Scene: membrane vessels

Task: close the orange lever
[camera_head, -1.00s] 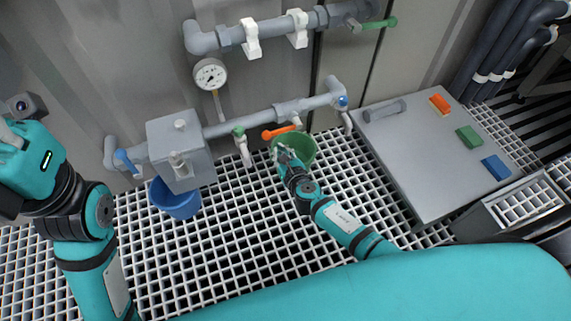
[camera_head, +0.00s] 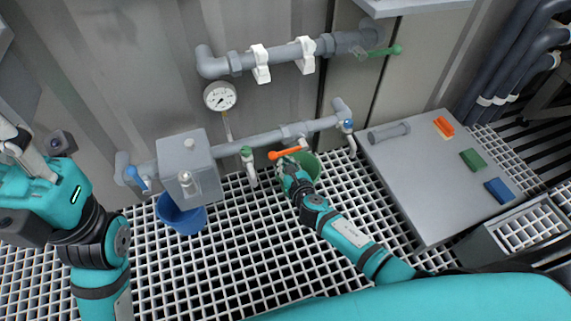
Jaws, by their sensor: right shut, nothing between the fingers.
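The orange lever (camera_head: 287,153) sits on the lower grey pipe, above the green bucket. It slants slightly, its right end higher. My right gripper (camera_head: 287,164) is shut and empty, just below the lever and in front of the green bucket (camera_head: 312,164). I cannot tell whether its fingertips touch the lever. The valve body under the lever is largely hidden by my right gripper. My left gripper (camera_head: 22,150) is at the far left edge, well away from the lever; its fingers are partly cut off, so its opening cannot be judged.
The lower pipe (camera_head: 262,139) also carries a green-handled tap (camera_head: 247,152) left of the lever and a blue-handled tap (camera_head: 347,126) to the right. A grey box (camera_head: 187,165) and blue bucket (camera_head: 183,217) stand left. A grey table (camera_head: 420,185) with coloured blocks is at right.

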